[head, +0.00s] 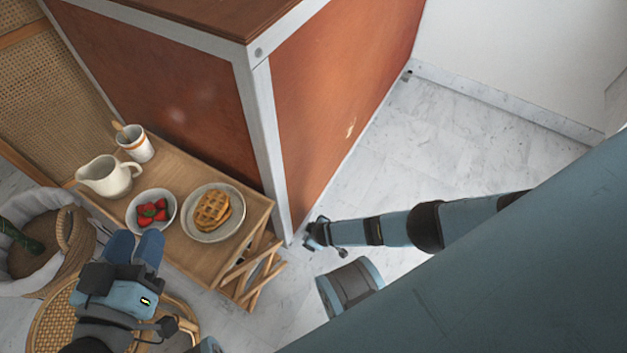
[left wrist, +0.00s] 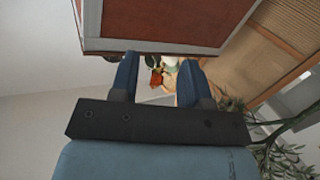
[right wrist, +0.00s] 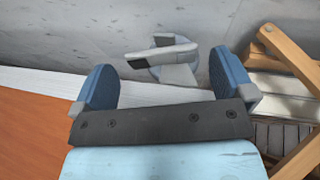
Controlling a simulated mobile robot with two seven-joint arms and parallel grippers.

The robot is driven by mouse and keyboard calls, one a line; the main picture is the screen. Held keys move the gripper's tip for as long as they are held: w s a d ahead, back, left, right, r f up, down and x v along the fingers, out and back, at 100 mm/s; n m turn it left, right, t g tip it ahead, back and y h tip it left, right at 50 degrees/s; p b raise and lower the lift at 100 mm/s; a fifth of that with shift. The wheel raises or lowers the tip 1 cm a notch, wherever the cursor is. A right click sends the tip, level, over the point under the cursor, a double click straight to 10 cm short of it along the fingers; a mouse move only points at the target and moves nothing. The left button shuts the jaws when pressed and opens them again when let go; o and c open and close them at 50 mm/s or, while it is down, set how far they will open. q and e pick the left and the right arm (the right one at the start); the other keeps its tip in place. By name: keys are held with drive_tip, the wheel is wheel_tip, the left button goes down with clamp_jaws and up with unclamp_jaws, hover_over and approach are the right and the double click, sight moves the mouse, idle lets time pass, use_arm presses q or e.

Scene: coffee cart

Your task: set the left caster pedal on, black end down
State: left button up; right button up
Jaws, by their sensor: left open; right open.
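The caster pedal (right wrist: 163,52) shows in the right wrist view as a pale grey lever on a grey caster, low beside the cart's white bottom rail. Its black end (right wrist: 139,64) points left in that view; I cannot tell for sure which end is lower. My right gripper (right wrist: 160,66) is open, with the pedal seen beyond and between its blue fingers, apart from them. In the head view my right arm reaches to the foot of the cart's corner post, and the caster is hidden. My left gripper (head: 136,247) is open and empty, in front of the small wooden table.
The orange cart (head: 335,100) has a white frame (head: 268,150). The wooden table (head: 180,160) holds a waffle plate (head: 236,228), a strawberry bowl (head: 135,222), a pitcher (head: 107,176) and a cup (head: 139,149). A basket (head: 35,285) stands left. Floor right of the cart is clear.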

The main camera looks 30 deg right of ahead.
drive_tip(key=shift+b+x, duration=0.55)
drive_tip(key=shift+x, duration=0.5)
use_arm(q)
drive_tip(key=shift+w+a+r+m+t, duration=0.25)
drive_tip(key=shift+w+a+m+t, duration=0.2)
drive_tip(key=shift+w+m, duration=0.25)
use_arm(e)
drive_tip(key=shift+w+f, duration=0.1)
drive_tip(key=shift+f, duration=0.05)
drive_tip(key=c, duration=0.7)
drive_tip(key=shift+c, duration=0.2)
